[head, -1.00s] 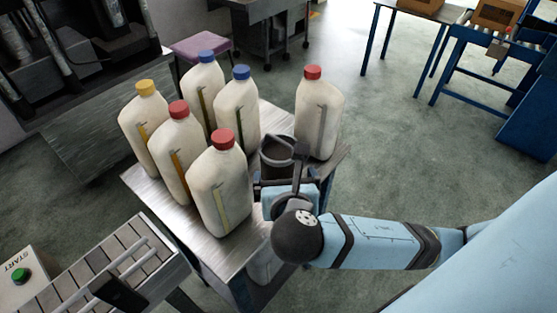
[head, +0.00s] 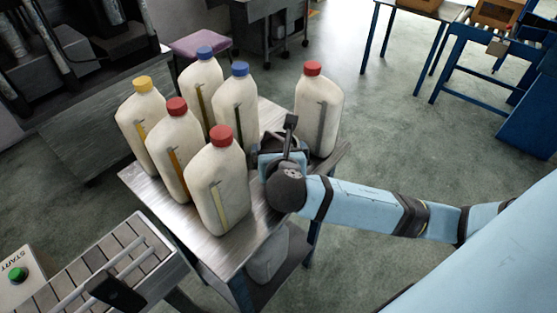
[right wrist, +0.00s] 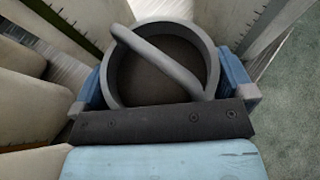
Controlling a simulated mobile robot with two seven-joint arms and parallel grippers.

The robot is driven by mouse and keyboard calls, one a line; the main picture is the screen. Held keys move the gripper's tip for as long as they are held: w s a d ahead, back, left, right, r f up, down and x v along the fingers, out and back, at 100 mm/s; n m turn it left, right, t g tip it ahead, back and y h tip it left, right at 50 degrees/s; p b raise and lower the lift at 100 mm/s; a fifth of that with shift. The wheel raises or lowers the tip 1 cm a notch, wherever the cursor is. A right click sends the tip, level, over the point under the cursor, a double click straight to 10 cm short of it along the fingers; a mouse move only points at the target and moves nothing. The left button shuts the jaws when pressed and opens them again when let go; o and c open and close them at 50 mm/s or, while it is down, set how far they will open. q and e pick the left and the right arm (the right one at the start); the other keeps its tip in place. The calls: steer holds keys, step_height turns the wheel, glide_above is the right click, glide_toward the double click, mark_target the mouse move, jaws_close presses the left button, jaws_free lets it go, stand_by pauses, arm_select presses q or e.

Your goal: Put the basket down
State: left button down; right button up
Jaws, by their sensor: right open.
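The basket is a dark round container with a thick grey rim (right wrist: 211,62) and a bar handle (right wrist: 160,55) tilted across its top in the right wrist view. My right gripper (right wrist: 165,85) is open, with its blue fingers on both sides of the basket. I cannot tell whether the fingers touch it. In the head view my right gripper (head: 277,158) is over the right part of the metal table (head: 205,246) and hides most of the basket. Whether the basket's base rests on the table is hidden. My left gripper is not in view.
Several white bottles crowd the table left of the gripper, the nearest with a red cap (head: 221,190). Another red-capped bottle (head: 318,110) stands close behind at right. A roller conveyor (head: 105,265) and a green start button (head: 17,274) are at lower left.

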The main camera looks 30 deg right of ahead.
steer(key=shift+c, duration=0.5)
steer(key=c, duration=0.7)
steer(key=shift+o, duration=0.2)
steer(key=shift+r, duration=0.1)
